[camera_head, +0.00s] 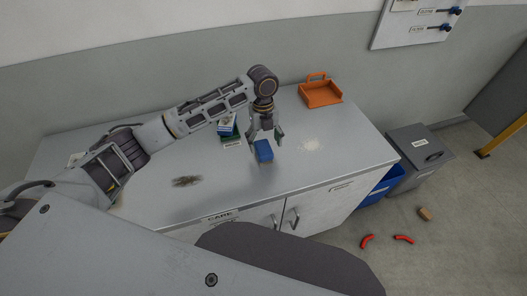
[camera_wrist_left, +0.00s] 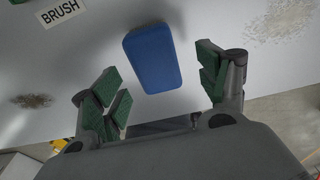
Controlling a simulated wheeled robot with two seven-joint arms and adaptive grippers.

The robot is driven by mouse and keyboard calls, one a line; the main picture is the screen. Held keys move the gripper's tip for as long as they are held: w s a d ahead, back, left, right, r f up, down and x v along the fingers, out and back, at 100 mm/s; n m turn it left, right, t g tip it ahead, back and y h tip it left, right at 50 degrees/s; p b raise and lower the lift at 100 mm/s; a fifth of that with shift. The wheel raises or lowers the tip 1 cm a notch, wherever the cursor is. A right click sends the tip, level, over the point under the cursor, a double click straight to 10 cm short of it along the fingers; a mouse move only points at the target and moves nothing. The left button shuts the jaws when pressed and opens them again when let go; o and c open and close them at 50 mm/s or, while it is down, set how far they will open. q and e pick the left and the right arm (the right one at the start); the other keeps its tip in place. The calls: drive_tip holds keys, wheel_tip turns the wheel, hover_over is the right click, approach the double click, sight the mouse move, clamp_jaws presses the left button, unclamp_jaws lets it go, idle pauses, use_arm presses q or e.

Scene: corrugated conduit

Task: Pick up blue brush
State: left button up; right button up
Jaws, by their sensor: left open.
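The blue brush (camera_head: 264,151) sits on the grey counter top (camera_head: 225,180), a little right of its middle. My left gripper (camera_head: 266,133) is open just above and beside the brush in the head view. In the left wrist view its green-padded fingers (camera_wrist_left: 165,92) stand wide apart, one to each side of the brush's lower end, with nothing between them in contact. My right gripper is not in view.
A label reading BRUSH (camera_wrist_left: 60,11) lies near the brush. An orange dustpan-like tray (camera_head: 320,95) stands at the back right. A dark debris patch (camera_head: 187,181) and a pale one (camera_head: 310,145) lie on the counter.

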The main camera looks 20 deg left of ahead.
sight(263, 147)
use_arm(q)
drive_tip(key=shift+f, duration=0.2)
drive_tip(key=shift+s+a+f+p, duration=0.1)
drive_tip(key=shift+a+f+p, duration=0.1)
drive_tip(key=shift+f, duration=0.75)
drive_tip(key=shift+a+f+p, duration=0.1)
drive_tip(key=shift+f+p, duration=0.05)
drive_tip(key=shift+f, duration=0.75)
drive_tip(key=shift+d+f, duration=0.15)
drive_tip(key=shift+f, duration=0.55)
drive_tip(key=c, duration=1.2)
